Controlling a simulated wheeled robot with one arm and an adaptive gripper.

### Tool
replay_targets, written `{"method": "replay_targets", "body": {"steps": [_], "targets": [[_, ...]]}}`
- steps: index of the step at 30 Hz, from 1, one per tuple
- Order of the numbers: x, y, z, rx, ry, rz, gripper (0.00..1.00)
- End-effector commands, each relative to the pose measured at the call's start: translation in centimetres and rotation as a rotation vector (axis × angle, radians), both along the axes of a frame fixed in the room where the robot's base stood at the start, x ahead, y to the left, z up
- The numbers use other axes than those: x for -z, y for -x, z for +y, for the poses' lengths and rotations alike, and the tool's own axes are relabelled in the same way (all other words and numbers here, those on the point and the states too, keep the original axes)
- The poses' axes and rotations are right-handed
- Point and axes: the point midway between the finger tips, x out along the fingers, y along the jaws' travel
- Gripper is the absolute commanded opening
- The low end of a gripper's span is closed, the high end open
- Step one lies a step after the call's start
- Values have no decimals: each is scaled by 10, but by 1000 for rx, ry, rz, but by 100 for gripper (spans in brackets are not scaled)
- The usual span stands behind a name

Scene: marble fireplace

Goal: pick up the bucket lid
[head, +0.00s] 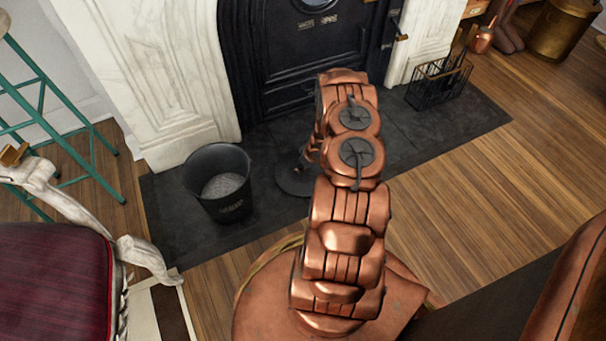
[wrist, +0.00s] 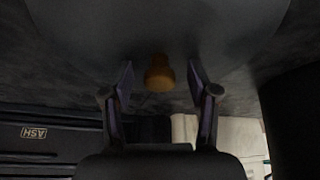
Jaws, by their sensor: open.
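The bucket lid (head: 293,184) is a dark round disc lying on the hearth, just right of the bucket and partly hidden by my arm. In the wrist view the lid (wrist: 100,28) fills the top as a large grey disc, with a yellow-brown knob (wrist: 160,74). My gripper (wrist: 160,76) is open, with one finger on each side of the knob and a visible gap on both sides. In the head view the gripper is mostly hidden behind my arm. The black bucket (head: 221,205) stands upright and open-topped on the hearth.
The dark hearth slab (head: 455,125) fronts the marble fireplace (head: 155,75) and its black stove (head: 285,60). A black wire basket (head: 440,82) stands at the right. A red-seated chair (head: 60,275) and a green stool (head: 50,130) are at the left. Wood floor at right is clear.

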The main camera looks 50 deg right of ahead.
Motion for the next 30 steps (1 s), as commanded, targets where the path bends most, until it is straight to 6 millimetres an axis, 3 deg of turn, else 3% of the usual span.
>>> {"method": "replay_targets", "body": {"steps": [5, 22, 30], "targets": [[-1, 0, 0, 0, 0, 0, 59], [-1, 0, 0, 0, 0, 1, 0], [-1, 0, 0, 0, 0, 1, 0]]}}
